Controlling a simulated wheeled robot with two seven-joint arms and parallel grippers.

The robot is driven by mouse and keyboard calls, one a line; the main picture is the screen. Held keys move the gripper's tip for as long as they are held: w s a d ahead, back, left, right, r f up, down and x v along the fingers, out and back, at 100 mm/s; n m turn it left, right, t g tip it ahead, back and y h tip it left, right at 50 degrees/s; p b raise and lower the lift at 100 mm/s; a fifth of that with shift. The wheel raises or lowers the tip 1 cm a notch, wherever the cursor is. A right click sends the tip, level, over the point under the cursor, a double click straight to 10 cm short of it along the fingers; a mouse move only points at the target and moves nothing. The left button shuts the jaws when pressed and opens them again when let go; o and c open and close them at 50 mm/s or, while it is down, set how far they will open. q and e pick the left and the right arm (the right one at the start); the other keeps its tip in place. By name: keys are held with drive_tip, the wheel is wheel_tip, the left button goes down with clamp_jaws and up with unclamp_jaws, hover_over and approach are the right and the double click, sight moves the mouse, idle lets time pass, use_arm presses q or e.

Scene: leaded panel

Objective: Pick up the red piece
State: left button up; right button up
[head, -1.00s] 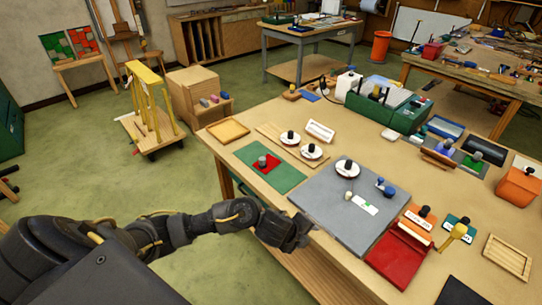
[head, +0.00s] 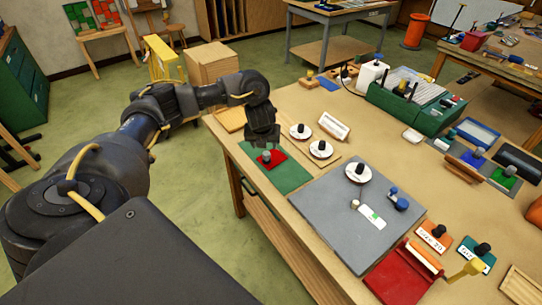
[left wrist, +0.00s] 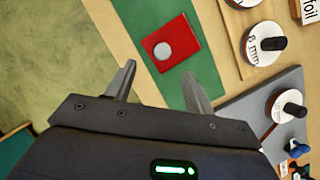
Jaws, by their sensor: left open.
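The red piece (head: 276,160) is a flat red square with a grey round knob on top, lying on the green mat (head: 287,180) near the table's left edge. It also shows in the left wrist view (left wrist: 186,34), ahead of the fingertips. My left gripper (head: 264,141) is above the red piece, pointing down, and hides part of its far side in the head view. In the left wrist view my left gripper (left wrist: 158,82) is open, with nothing between its two fingers. My right gripper is not in view.
A grey board (head: 340,232) lies to the right of the mat. A wooden tray (head: 231,119) sits at the table's far left corner. A red tray (head: 396,279) is at the front.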

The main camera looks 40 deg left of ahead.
sight(266, 154)
use_arm(q)
drive_tip(key=x, duration=0.1)
drive_tip(key=b+x, duration=0.1)
drive_tip(key=x, duration=0.1)
drive_tip(key=b+x, duration=0.1)
drive_tip(key=x, duration=0.1)
drive_tip(key=shift+w+d, duration=0.1)
drive_tip(key=shift+d, duration=0.25)
drive_tip(key=shift+w+a+f, duration=0.15)
drive_tip(key=shift+f, duration=0.15)
drive_tip(key=shift+a, duration=0.1)
drive_tip(key=shift+f, duration=0.1)
drive_tip(key=p+x, duration=0.1)
drive_tip(key=x, duration=0.3)
drive_tip(key=shift+w+f, duration=0.1)
drive_tip(key=shift+f, duration=0.3)
drive_tip(key=c, duration=1)
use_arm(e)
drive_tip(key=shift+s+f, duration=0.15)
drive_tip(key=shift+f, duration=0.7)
use_arm(q)
drive_tip(key=shift+r, duration=0.1)
